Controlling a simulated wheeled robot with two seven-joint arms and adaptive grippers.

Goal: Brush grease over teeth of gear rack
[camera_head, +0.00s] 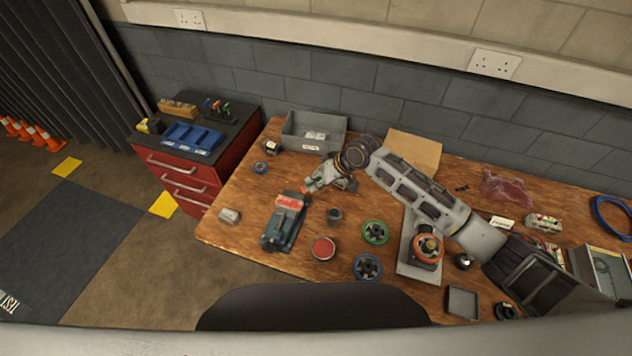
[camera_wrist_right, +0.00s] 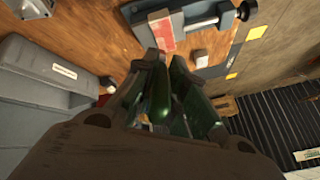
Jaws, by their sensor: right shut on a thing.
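My right gripper (camera_head: 322,181) reaches in from the right over the table and is shut on a green-handled thing, probably the brush. In the right wrist view the green handle (camera_wrist_right: 160,95) lies between the fingers; its bristles cannot be made out. A blue-grey vise (camera_head: 280,232) stands on the table just below and left of the gripper; it also shows in the right wrist view (camera_wrist_right: 200,22). A red and pale piece (camera_head: 289,201) is on the vise. I cannot make out the gear rack's teeth. A round red-topped tin (camera_head: 323,248) stands right of the vise. My left gripper is out of view.
A grey bin (camera_head: 290,130) stands at the table's back edge. A dark cup (camera_head: 334,215), a green handwheel (camera_head: 375,232) and a blue handwheel (camera_head: 367,267) lie right of the vise. A red drawer cabinet (camera_head: 180,180) stands left. The table's left front is mostly clear.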

